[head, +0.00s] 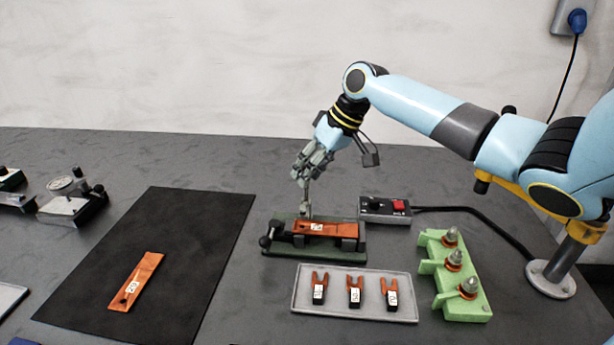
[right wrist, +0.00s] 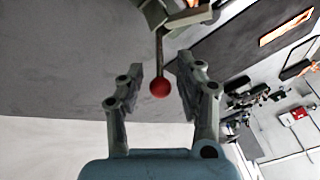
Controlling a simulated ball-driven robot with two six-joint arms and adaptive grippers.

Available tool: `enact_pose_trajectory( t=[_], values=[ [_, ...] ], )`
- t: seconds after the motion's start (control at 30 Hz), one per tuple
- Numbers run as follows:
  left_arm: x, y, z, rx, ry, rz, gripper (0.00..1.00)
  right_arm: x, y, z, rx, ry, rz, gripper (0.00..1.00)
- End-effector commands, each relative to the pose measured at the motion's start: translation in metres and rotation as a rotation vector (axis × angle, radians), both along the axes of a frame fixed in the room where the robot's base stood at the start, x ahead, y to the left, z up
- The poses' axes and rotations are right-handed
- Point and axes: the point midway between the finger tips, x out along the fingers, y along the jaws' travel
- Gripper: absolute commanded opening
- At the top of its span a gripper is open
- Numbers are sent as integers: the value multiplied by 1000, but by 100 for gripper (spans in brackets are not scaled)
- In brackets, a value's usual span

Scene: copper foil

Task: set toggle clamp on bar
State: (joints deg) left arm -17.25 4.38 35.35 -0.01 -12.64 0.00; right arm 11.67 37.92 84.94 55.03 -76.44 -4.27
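A green fixture (head: 340,256) stands mid-table with a labelled copper-coloured bar (head: 340,229) lying on it. A thin upright lever (head: 307,200), seemingly the toggle clamp's handle, rises from the fixture. In the right wrist view this lever (right wrist: 159,50) ends in a red ball knob (right wrist: 160,88). My right gripper (head: 303,177) is above the fixture at the lever's top. In the right wrist view it (right wrist: 158,78) is open, with the knob between its fingers and a visible gap on each side. The clamp's lower parts are partly hidden. My left gripper is not in view.
A tray (head: 300,303) with three copper forked pieces lies in front of the fixture. A green rack (head: 478,308) holds three cone-tipped parts at right. A switch box (head: 372,216) sits behind. A black mat (head: 180,235) bears another copper bar (head: 135,284).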

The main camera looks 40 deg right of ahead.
Motion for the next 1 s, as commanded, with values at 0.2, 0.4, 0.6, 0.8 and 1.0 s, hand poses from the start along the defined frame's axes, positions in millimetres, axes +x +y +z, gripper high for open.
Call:
enact_pose_trajectory(
  t=[0.2,0.4,0.6,0.8,1.0],
  values=[
    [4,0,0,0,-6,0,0,6,5,-14,0,0,1,36],
    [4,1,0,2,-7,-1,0,6,5,-15,-2,0,1,36],
    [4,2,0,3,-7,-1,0,6,5,-15,-1,1,1,16],
    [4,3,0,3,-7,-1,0,6,5,-15,-1,1,1,0],
    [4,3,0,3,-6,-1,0,6,4,-15,-3,1,1,0]
  ],
)
